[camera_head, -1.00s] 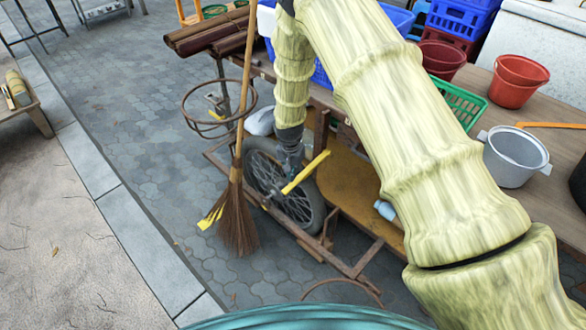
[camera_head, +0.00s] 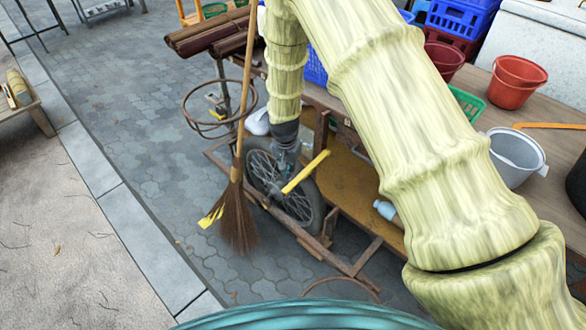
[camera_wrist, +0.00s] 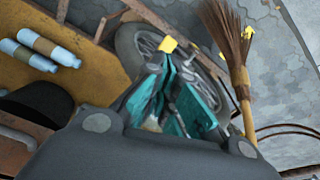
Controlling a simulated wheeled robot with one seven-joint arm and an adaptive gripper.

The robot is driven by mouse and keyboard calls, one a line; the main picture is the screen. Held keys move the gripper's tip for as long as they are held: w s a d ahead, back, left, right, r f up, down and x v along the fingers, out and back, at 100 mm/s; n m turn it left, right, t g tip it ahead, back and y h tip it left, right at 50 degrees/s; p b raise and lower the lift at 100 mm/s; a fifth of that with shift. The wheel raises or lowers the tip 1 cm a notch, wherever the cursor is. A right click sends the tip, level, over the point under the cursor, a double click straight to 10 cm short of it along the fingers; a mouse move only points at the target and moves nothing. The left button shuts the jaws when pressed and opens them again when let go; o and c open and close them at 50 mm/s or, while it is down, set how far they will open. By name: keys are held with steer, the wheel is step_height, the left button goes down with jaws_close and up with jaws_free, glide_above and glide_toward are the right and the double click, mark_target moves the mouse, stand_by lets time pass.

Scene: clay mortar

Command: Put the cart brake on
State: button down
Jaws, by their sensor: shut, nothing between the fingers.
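The cart (camera_head: 352,262) has a rusty frame and a spoked wheel (camera_head: 262,172), which also shows behind the fingers in the wrist view (camera_wrist: 135,45). A yellow bar (camera_head: 306,172), which looks like the brake lever, slants up to the right across the wheel. In the wrist view a yellow end (camera_wrist: 168,44) shows just beyond my fingertips; I cannot tell whether they touch it. My gripper (camera_head: 284,162) points down at the wheel, near the bar. Its teal fingers (camera_wrist: 172,75) are shut with nothing between them. My arm hides part of the cart.
A broom (camera_head: 238,205) leans close to the wheel's left, beside a rusty ring (camera_head: 190,112). Pale blue bottles (camera_wrist: 40,48) lie on the cart's lower board. Red buckets (camera_head: 514,82) and a grey pot (camera_head: 515,158) stand on top.

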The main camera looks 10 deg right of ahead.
step_height(320, 180, up, 8)
steer(key=shift+s+a, duration=0.25)
steer(key=shift+s, duration=0.1)
stand_by(0.5)
steer(key=s+d+f+n+p, duration=0.15)
steer(key=s+d+f, duration=0.25)
steer(key=s+f, duration=0.6)
steer(key=s+d+f+n+p, duration=0.1)
steer(key=s+d+f+n, duration=0.1)
steer(key=s, duration=1.4)
steer(key=s+d+f+n+g+p, duration=0.1)
steer(key=s+d+f+n, duration=0.2)
steer(key=s, duration=1.4)
steer(key=shift+f+y, duration=0.4)
steer(key=shift+f, duration=0.15)
